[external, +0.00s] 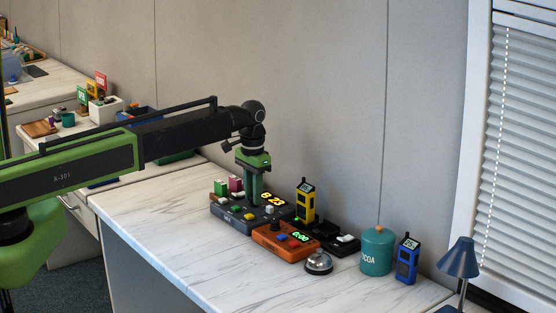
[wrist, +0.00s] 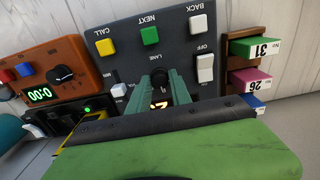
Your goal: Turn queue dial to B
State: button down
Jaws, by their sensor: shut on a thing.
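The dark grey queue panel (wrist: 120,57) has yellow CALL, green NEXT and white BACK buttons along one edge. The black queue dial (wrist: 157,77) sits below the LANE label and shows between my fingers. My gripper (wrist: 158,88) points down at the panel, with its green fingers shut on the dial. In the external view my gripper (external: 256,196) stands over the panel (external: 226,221), and the dial is hidden there. The dial's pointer and lane letters are covered by my fingers, so I cannot tell its setting. The panel's lit display (external: 272,199) is partly covered in the wrist view.
An orange timer box (external: 283,251) with its own black knob (wrist: 61,75) stands beside the panel. A white OFF switch (wrist: 205,68) is close to the dial. A yellow handset (external: 305,206), bell (external: 318,264) and teal jar (external: 376,255) are to the right. The counter's front is clear.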

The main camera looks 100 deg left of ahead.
dwell(0.4)
jog(key=c, duration=1.2)
grip_release()
jog(key=shift+o, duration=0.2)
notch_tip(320, 180, up, 17)
jog(key=p, duration=1.7)
jog(key=shift+r, duration=0.2)
